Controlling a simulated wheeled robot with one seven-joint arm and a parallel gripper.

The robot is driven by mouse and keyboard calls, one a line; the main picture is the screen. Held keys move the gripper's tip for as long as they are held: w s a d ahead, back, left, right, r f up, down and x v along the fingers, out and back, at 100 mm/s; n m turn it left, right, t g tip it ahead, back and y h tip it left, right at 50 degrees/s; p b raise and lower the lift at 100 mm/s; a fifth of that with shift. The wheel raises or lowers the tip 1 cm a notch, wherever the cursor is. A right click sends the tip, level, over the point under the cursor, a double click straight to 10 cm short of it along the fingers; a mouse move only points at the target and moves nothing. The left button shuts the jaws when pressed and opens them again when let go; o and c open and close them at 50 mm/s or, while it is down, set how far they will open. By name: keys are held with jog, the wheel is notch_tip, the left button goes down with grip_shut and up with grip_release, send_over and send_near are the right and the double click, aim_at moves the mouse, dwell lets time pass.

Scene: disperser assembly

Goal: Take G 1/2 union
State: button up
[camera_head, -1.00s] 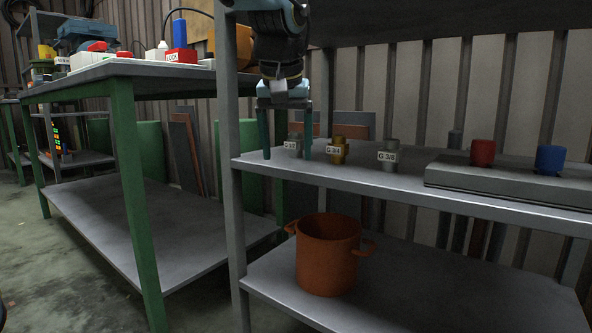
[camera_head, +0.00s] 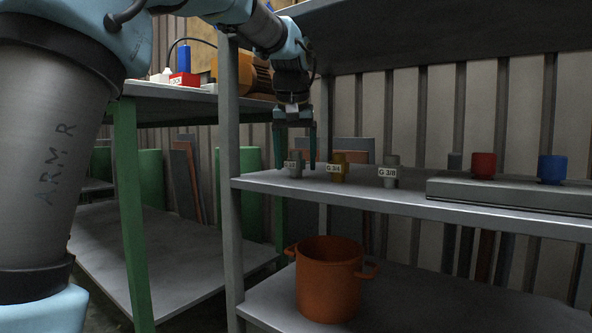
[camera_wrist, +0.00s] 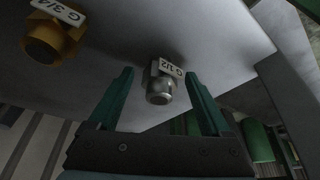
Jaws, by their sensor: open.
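The G 1/2 union (camera_head: 294,165) is a small grey metal fitting with a white label, upright near the left end of the upper shelf. The wrist view shows the same G 1/2 union (camera_wrist: 160,84) with its label legible, between the two fingertips and a little beyond them. My gripper (camera_head: 295,160) is open, its dark green fingers pointing down on either side of the union in the head view. In the wrist view my gripper (camera_wrist: 163,80) shows a gap on both sides of the union. No contact is visible.
A brass G 3/4 union (camera_head: 338,167) stands just right of the G 1/2 one, close to my right finger. A grey G 3/8 union (camera_head: 389,172) is further right. Red (camera_head: 483,165) and blue (camera_head: 552,169) cups stand on a grey slab. The shelf post (camera_head: 229,150) is close on the left.

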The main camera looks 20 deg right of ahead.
jog(key=shift+w+f+b, duration=0.1)
jog(key=shift+f+b, duration=0.35)
jog(key=shift+f, duration=0.2)
jog(key=shift+r, duration=0.1)
grip_shut()
